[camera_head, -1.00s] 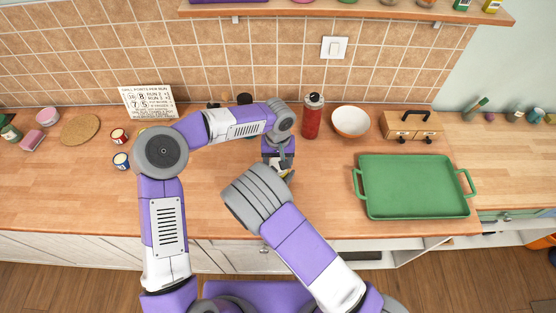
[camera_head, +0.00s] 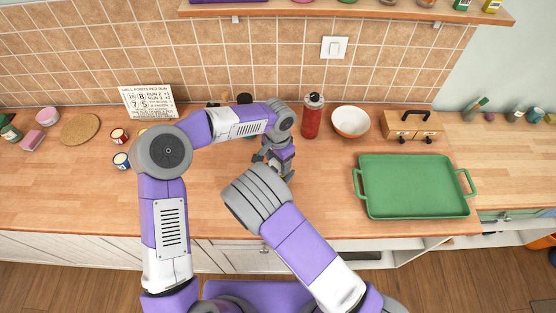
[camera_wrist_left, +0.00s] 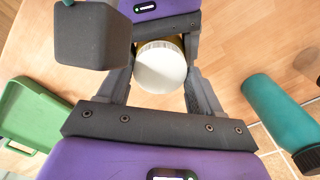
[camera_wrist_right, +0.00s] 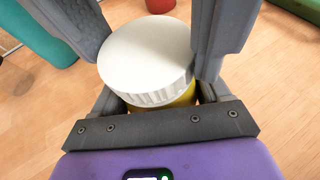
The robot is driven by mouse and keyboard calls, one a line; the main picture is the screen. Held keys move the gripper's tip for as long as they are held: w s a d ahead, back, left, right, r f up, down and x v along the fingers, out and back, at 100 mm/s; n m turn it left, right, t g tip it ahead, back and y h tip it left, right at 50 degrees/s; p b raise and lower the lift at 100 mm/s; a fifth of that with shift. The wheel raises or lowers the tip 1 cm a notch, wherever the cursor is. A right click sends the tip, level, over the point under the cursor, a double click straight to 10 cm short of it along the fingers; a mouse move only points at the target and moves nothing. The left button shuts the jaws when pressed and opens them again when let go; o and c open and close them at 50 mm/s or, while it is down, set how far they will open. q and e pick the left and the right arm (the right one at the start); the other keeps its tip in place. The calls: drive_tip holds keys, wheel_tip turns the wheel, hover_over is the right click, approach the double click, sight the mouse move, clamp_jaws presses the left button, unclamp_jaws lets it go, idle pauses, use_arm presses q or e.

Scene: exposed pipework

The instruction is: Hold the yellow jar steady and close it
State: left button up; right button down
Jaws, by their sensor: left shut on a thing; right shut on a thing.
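The yellow jar (camera_wrist_right: 178,99) is upright in the right wrist view, with a ribbed white lid (camera_wrist_right: 147,55) sitting level on top. I cannot tell how tight the lid is. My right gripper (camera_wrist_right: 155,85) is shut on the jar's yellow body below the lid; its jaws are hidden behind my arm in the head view. My left gripper (camera_head: 271,162) is over the jar in the head view, its wrist bent down. In the left wrist view the lid (camera_wrist_left: 160,67) lies between its fingers, which are shut on it. The jar is mostly hidden in the head view.
A red bottle (camera_head: 311,118) and a bowl (camera_head: 351,122) stand behind my grippers. A green tray (camera_head: 415,211) lies to the right, with a wooden box (camera_head: 400,129) behind it. Small cans (camera_head: 121,161) stand at left. The counter's front left (camera_head: 75,200) is clear.

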use_arm(q)
drive_tip(key=o, duration=1.2)
drive_tip(key=shift+r, duration=2.3)
drive_tip(key=shift+c, duration=0.4)
wheel_tip(320, 180, up, 3)
drive_tip(key=n, duration=0.5)
drive_tip(key=shift+r, duration=0.1)
drive_tip(key=shift+f, duration=4)
